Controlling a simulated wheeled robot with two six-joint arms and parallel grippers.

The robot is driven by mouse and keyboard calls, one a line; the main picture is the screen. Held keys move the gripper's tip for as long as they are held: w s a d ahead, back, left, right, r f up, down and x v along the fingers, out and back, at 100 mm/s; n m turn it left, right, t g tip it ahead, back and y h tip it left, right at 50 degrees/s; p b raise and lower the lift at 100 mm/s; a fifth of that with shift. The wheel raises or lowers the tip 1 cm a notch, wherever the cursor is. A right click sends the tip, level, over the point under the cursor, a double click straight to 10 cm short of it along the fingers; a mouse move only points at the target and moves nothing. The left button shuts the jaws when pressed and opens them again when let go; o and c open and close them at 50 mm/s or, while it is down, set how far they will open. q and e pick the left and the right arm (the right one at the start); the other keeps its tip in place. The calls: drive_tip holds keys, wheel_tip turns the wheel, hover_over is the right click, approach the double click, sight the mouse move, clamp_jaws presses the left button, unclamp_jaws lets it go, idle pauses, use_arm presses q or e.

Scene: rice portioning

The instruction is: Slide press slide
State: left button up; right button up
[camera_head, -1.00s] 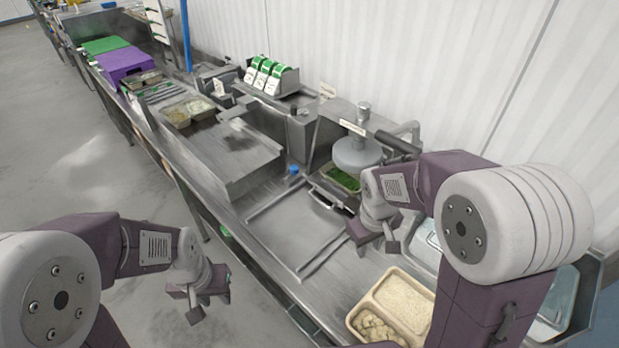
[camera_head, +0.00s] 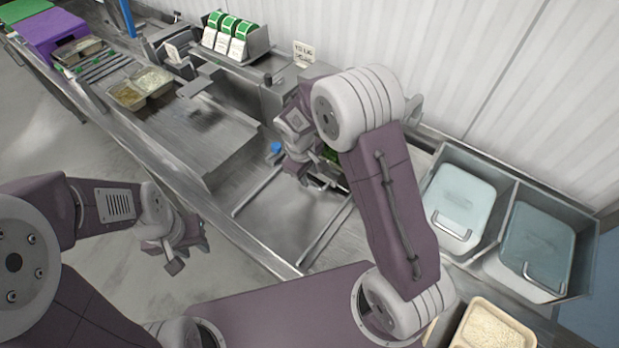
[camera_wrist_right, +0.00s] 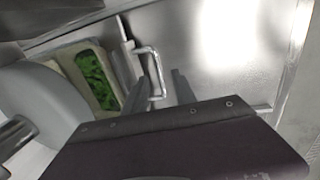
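My right gripper (camera_head: 318,180) is at the slide press, close to the metal slide handle (camera_wrist_right: 158,62). In the right wrist view its two fingers (camera_wrist_right: 158,92) are apart, with the handle showing between them; I cannot tell whether they touch it. Beyond the handle is a tray with green contents (camera_wrist_right: 95,82), of which only a bit of green shows in the head view (camera_head: 331,156). The press itself is mostly hidden behind my right arm in the head view. My left gripper (camera_head: 187,254) is open and empty, over the floor in front of the counter.
Two metal rails (camera_head: 326,232) run across the counter before the press, with bare steel between them. Two lidded bins (camera_head: 462,205) stand at right. A divided beige tray (camera_head: 490,330) is at the lower right. Green-topped dispensers (camera_head: 233,32) and food pans (camera_head: 140,88) are at the back left.

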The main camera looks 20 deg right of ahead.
sight(311, 183)
drive_tip(key=f, duration=0.3)
drive_tip(key=shift+w+d, duration=0.3)
drive_tip(key=shift+w, duration=0.1)
drive_tip(key=shift+s+d+f, duration=0.15)
drive_tip(key=shift+s+f, duration=0.05)
drive_tip(key=shift+f, duration=0.05)
drive_tip(key=shift+s, duration=0.2)
drive_tip(key=shift+w+f, duration=0.1)
drive_tip(key=shift+w, duration=0.1)
drive_tip(key=c, duration=0.4)
clamp_jaws()
drive_tip(key=shift+w, duration=0.1)
